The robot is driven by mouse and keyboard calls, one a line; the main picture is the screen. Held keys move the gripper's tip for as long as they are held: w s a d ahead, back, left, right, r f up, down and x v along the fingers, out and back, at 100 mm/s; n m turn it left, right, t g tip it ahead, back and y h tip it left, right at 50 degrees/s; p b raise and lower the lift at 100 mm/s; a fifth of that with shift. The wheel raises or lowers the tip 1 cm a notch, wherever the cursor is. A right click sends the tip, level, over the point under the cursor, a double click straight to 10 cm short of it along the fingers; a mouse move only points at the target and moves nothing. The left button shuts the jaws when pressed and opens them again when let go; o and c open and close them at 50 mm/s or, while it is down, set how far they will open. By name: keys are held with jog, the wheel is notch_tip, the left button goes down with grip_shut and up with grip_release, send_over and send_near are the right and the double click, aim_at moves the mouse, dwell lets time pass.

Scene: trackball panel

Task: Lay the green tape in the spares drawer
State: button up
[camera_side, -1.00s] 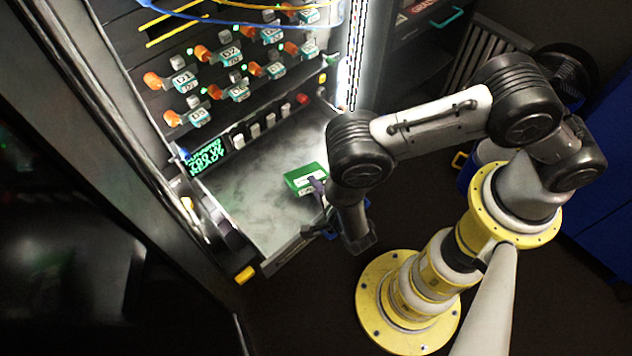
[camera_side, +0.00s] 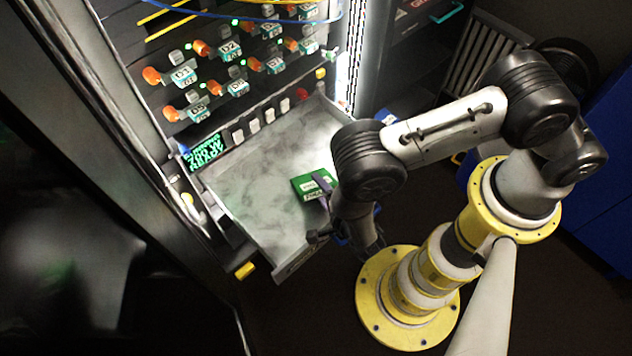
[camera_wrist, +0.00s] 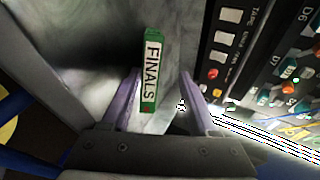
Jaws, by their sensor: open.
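The green tape (camera_side: 308,187) is a flat green box with a white label. It sits over the right part of the grey pulled-out tray (camera_side: 255,200); I cannot read a name that marks this tray as the spares drawer. In the wrist view the tape (camera_wrist: 152,68) shows its narrow side, lettered FINALS. My gripper (camera_side: 323,190) is at the tape, with a purple finger against or just over it. In the wrist view my gripper (camera_wrist: 161,82) is open, its purple fingers on either side of the tape. The left finger is very near it; a gap shows at the right. Contact is unclear.
Behind the tray stands a rack with orange knobs (camera_side: 151,75), a green display (camera_side: 207,149) and white buttons (camera_side: 254,125). Blue and yellow cables (camera_side: 230,18) hang across its top. The tray's left and middle are clear. A bright light strip (camera_side: 347,60) edges the rack.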

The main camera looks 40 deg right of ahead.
jog(key=shift+v, duration=1.15)
notch_tip(320, 180, up, 7)
jog(key=shift+w, duration=0.4)
